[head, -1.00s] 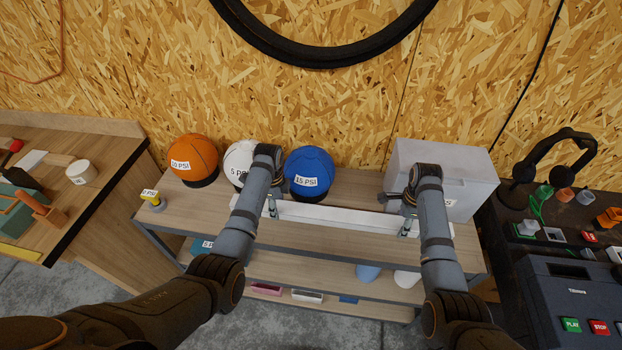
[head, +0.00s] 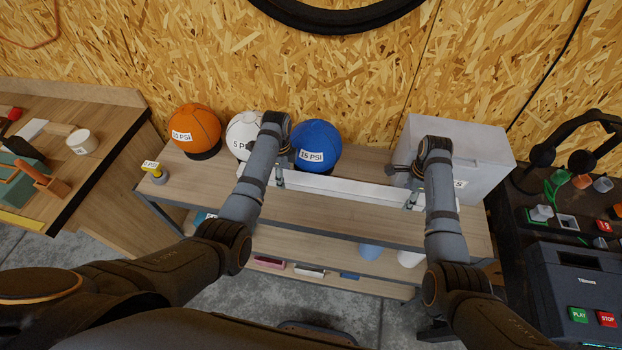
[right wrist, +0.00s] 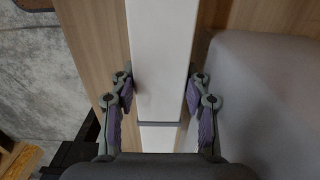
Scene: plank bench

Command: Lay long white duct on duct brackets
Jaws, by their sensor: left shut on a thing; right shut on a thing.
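The long white duct (head: 345,190) lies lengthwise along the top of the shelf unit, in front of the balls, in the head view. My left gripper (head: 280,180) is shut on the duct near its left end, partly hidden by my arm. My right gripper (head: 412,202) is shut on the duct near its right end. In the right wrist view, the purple finger pads of the right gripper (right wrist: 160,100) sit on both sides of the duct (right wrist: 160,55). A thin grey band crosses the duct there. I cannot make out the duct brackets, nor whether the duct touches the shelf.
An orange ball (head: 194,128), a white ball (head: 242,133) and a blue ball (head: 316,143) stand behind the duct. A grey box (head: 465,150) is close behind its right end. The front shelf strip is clear.

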